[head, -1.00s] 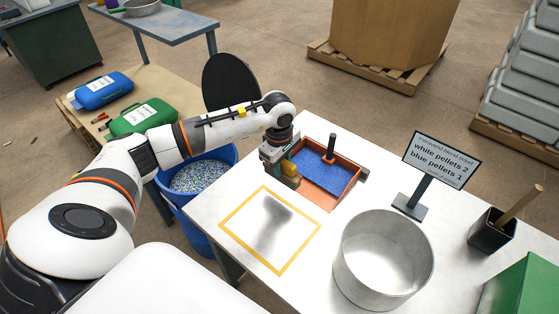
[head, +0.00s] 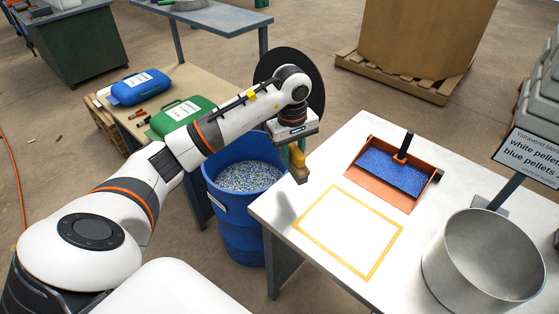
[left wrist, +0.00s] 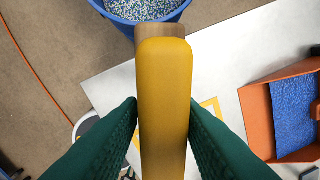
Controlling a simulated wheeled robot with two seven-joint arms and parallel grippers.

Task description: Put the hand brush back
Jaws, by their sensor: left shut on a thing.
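My left gripper (head: 295,152) is shut on the hand brush (head: 299,173) and holds it above the left edge of the white table. An orange dustpan (head: 370,190) holding blue pellets (head: 390,172) lies on the table to the right, apart from the brush. A yellow outlined rectangle (head: 309,238) on the table is empty. My right gripper is not in view.
A blue barrel (head: 238,236) of mixed pellets stands beside the table's left edge, close to the brush. A metal pot (head: 483,265) and a sign (head: 530,158) are on the right. Green and blue cases sit on a wooden table behind.

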